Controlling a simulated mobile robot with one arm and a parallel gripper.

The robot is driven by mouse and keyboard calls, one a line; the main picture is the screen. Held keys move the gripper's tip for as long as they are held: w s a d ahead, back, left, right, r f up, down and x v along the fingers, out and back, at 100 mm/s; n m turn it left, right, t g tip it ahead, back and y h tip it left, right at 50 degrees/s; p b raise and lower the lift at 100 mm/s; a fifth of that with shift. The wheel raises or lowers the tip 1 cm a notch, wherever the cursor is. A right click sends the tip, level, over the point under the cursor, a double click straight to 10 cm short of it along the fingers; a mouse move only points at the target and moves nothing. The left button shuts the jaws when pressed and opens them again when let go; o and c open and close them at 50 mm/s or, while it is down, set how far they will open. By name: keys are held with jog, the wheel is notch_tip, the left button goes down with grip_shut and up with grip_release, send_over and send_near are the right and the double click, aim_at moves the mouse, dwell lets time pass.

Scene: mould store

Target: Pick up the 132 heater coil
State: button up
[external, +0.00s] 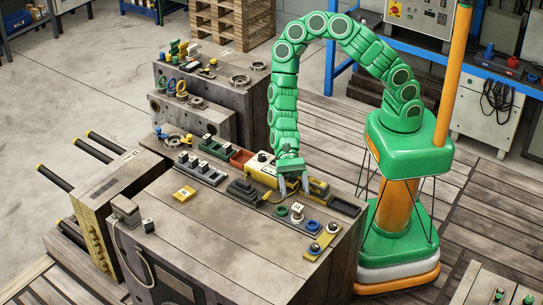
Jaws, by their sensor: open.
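My gripper (294,192) hangs pointing down above the right part of the front worn block top, its two grey fingers apart with nothing seen between them. Under and just in front of it, a green-ringed piece (282,211) and a pale-topped piece (297,213) stand on a dark strip, with a blue-ringed piece (312,227) further along. I cannot read a 132 on any of them, so I cannot tell which thing is the heater coil. Blue and yellow ring-shaped pieces (171,86) stand on the block behind, far from my gripper.
A yellow box (262,170) and a black-and-yellow piece (318,188) flank my gripper closely. The block top's front middle (215,240) is clear.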

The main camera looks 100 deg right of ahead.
aim_at(297, 204)
jog(key=shift+x, duration=3.8)
jog(key=shift+w+r, duration=0.15)
jog(key=shift+w, duration=0.05)
jog(key=c, duration=1)
jog(key=shift+r, duration=0.1)
